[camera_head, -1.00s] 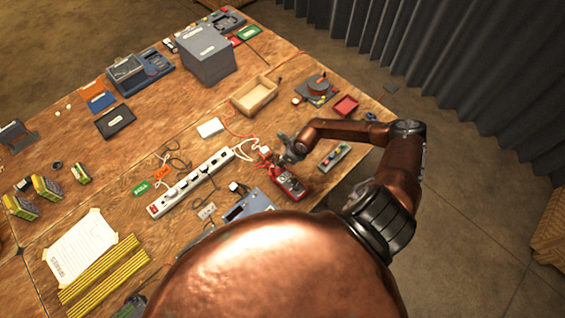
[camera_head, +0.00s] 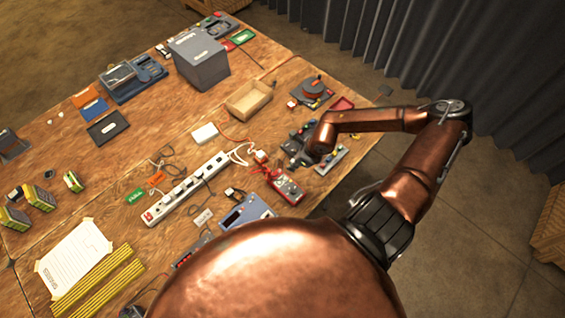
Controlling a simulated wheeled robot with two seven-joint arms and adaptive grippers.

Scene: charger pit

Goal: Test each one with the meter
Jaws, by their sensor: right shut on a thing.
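The red multimeter (camera_head: 287,188) lies on the wooden table near its right edge. A small white-and-red plug-like thing (camera_head: 261,156) sits just left of it, by the end of the white power strip (camera_head: 187,188). Several cables and plugs lie on and around the strip. My right gripper (camera_head: 287,149) is low over the table, just above the meter in the picture. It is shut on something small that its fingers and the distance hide. My left gripper is out of view.
A grey strip with coloured buttons (camera_head: 331,159) lies right of the gripper. A blue-grey unit (camera_head: 247,211) sits nearer me.

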